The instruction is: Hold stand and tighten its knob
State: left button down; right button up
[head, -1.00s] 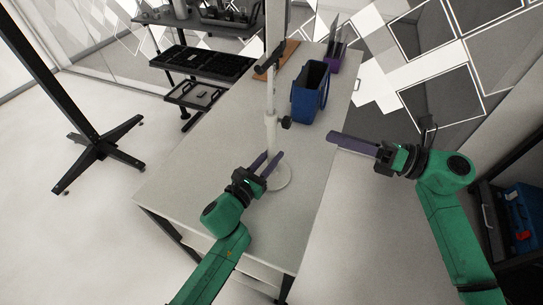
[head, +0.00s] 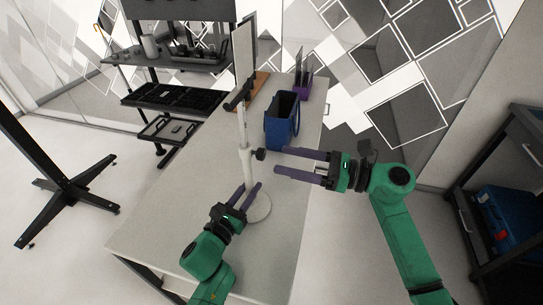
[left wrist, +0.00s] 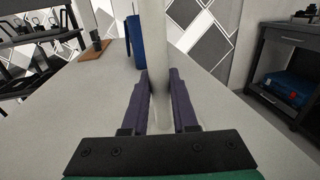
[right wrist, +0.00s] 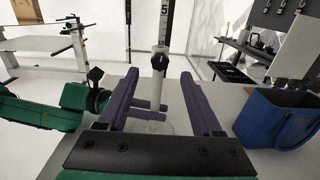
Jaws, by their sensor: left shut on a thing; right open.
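The white stand (head: 248,165) stands upright on the table with a round base (head: 258,212). Its black knob (head: 261,154) sits partway up the pole, on the side toward my right gripper. The knob also shows in the right wrist view (right wrist: 158,62). My left gripper (head: 249,190) is shut on the lower pole, which passes between its purple fingers in the left wrist view (left wrist: 160,85). My right gripper (head: 281,162) is open and empty, a short gap to the right of the knob. In the right wrist view the stand lies between and beyond its fingers.
A blue bin (head: 280,120) stands on the table close behind the knob and right gripper. A purple holder (head: 304,88) and a brown board (head: 258,82) are farther back. The white table's (head: 165,205) left part is clear. A dark cabinet (head: 500,200) stands at right.

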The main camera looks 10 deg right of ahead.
aim_at(258, 154)
pick_arm(q)
jog(key=shift+f, duration=0.1)
pick_arm(e)
jog(key=x, duration=0.4)
jog(key=shift+w+a, duration=0.1)
jog(key=shift+a, duration=0.1)
grip_shut()
